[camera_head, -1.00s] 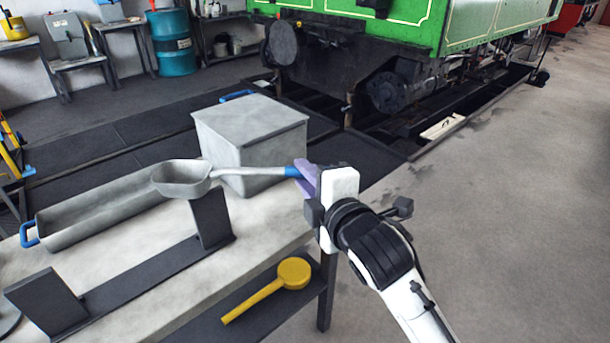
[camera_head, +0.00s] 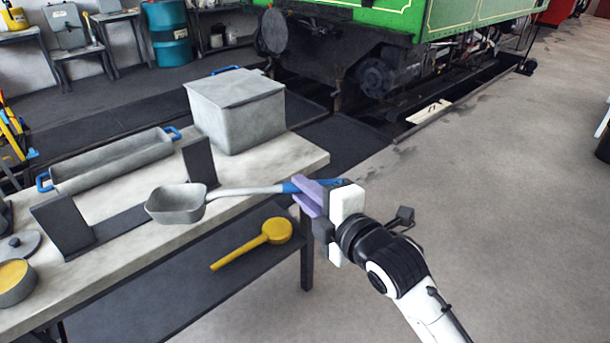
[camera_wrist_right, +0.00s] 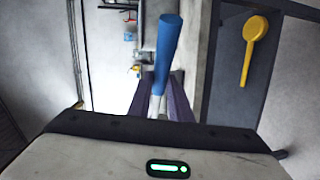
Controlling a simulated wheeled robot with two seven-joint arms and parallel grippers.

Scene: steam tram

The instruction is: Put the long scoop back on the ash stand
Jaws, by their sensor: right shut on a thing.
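The long scoop has a grey bowl (camera_head: 176,203) and a blue-ended handle. My right gripper (camera_head: 308,192) is shut on its handle near the blue end, and the scoop is held out roughly level to the left. The blue end also shows in the right wrist view (camera_wrist_right: 168,45), between the purple fingers (camera_wrist_right: 163,100). The ash stand (camera_head: 128,222) is a dark base bar with two upright plates on the table. In the head view the bowl appears in front of the stand, nearer the table's front edge; its exact height is unclear. My left gripper is not in view.
A grey lidded box (camera_head: 240,115) and a long grey tray (camera_head: 115,160) with blue handles stand at the back of the table (camera_head: 300,158). A yellow ladle (camera_head: 250,243) lies on the lower shelf. A pot (camera_head: 15,282) is at the left.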

